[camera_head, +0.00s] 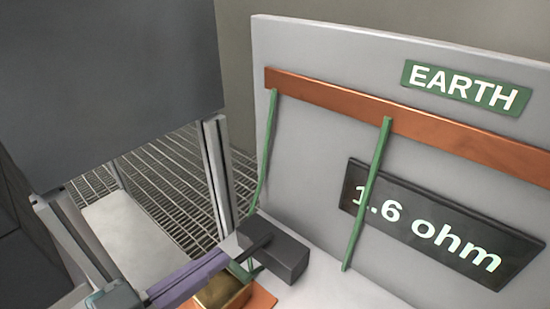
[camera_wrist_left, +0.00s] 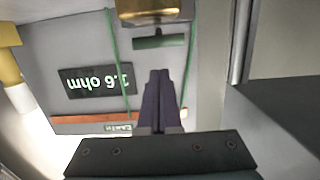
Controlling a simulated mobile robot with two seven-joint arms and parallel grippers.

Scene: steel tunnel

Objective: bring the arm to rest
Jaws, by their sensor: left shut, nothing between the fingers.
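My left gripper (camera_head: 222,259) is at the bottom of the head view, its purple fingers pointing right toward a grey block. In the left wrist view its two purple fingers (camera_wrist_left: 161,76) are together with nothing between them. The fingertips appear beside a brass piece (camera_head: 222,289) on an orange base and the dark grey block (camera_head: 285,260); I cannot tell whether they touch. The brass piece also shows at the top of the left wrist view (camera_wrist_left: 155,10). My right gripper is in neither view.
A pale panel (camera_head: 330,70) carries a copper bar (camera_head: 330,97), a green EARTH label (camera_head: 465,87), a dark "1.6 ohm" display (camera_head: 440,225) and green cables (camera_head: 368,190). A large grey panel (camera_head: 110,90) stands at left, with grating (camera_head: 180,165) behind. A yellow cylinder (camera_wrist_left: 8,65) shows in the wrist view.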

